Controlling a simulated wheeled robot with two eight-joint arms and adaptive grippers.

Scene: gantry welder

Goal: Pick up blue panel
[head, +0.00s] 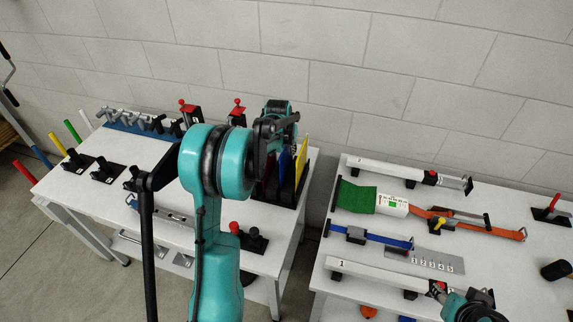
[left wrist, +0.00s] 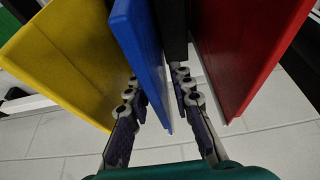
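The blue panel (head: 285,168) stands upright in a black rack (head: 302,196) on the left table, between a yellow panel (head: 301,158) and a red one. My left gripper (head: 277,122) is above the rack and partly hidden by its own arm. In the left wrist view, the blue panel (left wrist: 142,48) reaches down between the two fingers of my left gripper (left wrist: 158,78). The fingers are apart, one on each side of it, and gaps seem to remain. My right gripper (head: 470,302) is at the bottom right over the right table, mostly out of frame; its fingers are unclear.
In the left wrist view, the yellow panel (left wrist: 72,60) is on the left and the red panel (left wrist: 238,50) on the right, both close to the fingers. Levers and clamps crowd the left table (head: 95,185). The right table (head: 480,262) holds straps and bars.

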